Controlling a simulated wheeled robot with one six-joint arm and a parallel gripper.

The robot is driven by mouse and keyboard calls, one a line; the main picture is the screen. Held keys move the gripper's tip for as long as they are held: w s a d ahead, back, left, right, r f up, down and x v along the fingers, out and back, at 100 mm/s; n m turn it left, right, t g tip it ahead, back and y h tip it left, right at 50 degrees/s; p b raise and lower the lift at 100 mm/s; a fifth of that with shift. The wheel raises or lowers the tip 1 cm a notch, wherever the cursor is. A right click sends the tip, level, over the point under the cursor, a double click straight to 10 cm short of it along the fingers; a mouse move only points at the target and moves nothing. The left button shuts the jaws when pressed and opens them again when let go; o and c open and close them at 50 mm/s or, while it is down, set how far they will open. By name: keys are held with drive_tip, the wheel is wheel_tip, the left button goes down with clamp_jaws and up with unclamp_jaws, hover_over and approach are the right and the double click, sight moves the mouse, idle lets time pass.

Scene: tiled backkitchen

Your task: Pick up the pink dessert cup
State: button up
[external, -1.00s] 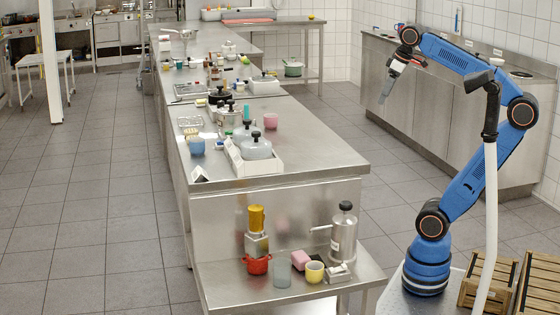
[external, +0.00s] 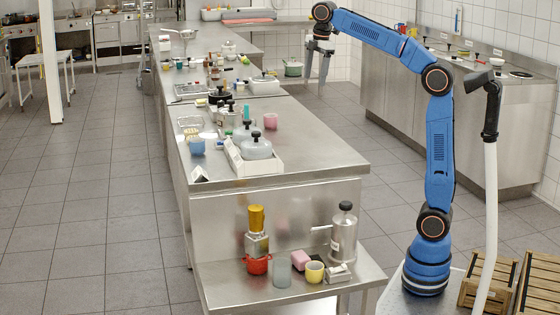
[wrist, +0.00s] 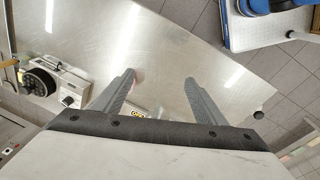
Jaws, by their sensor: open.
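The pink dessert cup (external: 271,120) stands on the steel worktop, right of the middle, behind the white tray of pots. My gripper (external: 316,74) hangs high above and to the right of the cup in the external view, fingers pointing down, well apart from it. In the wrist view my gripper (wrist: 159,78) is open with nothing between its fingertips. A small pinkish patch shows beside the left fingertip there, mostly hidden; I cannot tell if it is the cup.
A white tray (external: 272,168) with grey pots stands in front of the cup. A blue cup (external: 197,146) is farther left. Bare worktop (external: 320,152) lies to the cup's right. A lower shelf (external: 225,283) carries several cups and a moka-like pot.

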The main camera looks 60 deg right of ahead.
sight(271, 119)
drive_tip(key=shift+w+a+f+n+g, duration=0.45)
drive_tip(key=shift+w+a+f+n, duration=1.2)
drive_tip(key=shift+w, duration=2.6)
drive_tip(key=shift+w+a+f+n+g, duration=0.45)
drive_tip(key=shift+w+a+f+n, duration=1.15)
drive_tip(key=shift+w, duration=2.6)
drive_tip(key=shift+n, duration=0.35)
drive_tip(key=shift+s+d+f, duration=0.1)
drive_tip(key=shift+d+f, duration=0.1)
drive_tip(key=shift+f, duration=3)
drive_tip(key=shift+d+f, duration=0.2)
drive_tip(key=shift+f, duration=3)
drive_tip(key=c, duration=1.2)
